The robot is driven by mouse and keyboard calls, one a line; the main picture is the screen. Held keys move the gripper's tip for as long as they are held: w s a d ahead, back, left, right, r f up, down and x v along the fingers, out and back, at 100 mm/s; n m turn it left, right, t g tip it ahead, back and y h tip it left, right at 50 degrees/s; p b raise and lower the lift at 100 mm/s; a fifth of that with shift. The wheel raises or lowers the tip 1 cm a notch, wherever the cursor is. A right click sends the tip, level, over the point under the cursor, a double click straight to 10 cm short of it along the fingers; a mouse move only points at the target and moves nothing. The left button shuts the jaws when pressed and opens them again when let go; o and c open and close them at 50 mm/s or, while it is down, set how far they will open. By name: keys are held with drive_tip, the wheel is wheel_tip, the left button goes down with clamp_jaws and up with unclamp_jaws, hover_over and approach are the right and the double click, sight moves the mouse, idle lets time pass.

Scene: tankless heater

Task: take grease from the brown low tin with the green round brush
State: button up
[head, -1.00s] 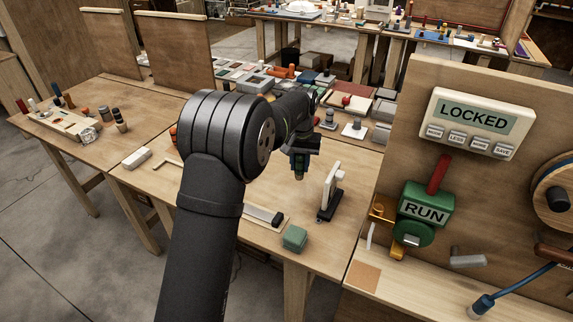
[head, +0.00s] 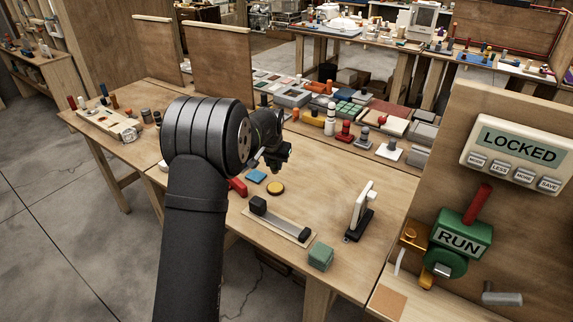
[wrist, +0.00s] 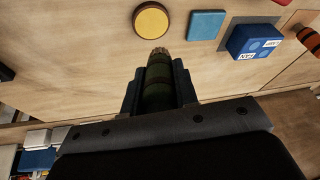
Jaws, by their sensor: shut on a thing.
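My gripper (wrist: 158,88) is shut on the green round brush (wrist: 158,90), seen in the wrist view with its pale bristle tip pointing away from my gripper. A low round tin (wrist: 151,20) with a yellow top and a dark brownish rim lies just beyond the bristles, slightly left, with a gap between them in the picture. In the head view the tin (head: 275,188) sits on the wooden table, below my gripper (head: 278,163) in the picture. The brush cannot be made out clearly there.
A blue square (wrist: 206,25) and a blue box (wrist: 254,42) lie right of the tin in the wrist view. In the head view, a strip-like fixture (head: 280,220), a white upright piece (head: 361,205) and a green block (head: 320,257) stand nearer. Bare table lies right of the tin.

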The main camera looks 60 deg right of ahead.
drive_tip(key=shift+f, duration=2.8)
drive_tip(key=shift+f, duration=0.65)
drive_tip(key=shift+r, duration=3.55)
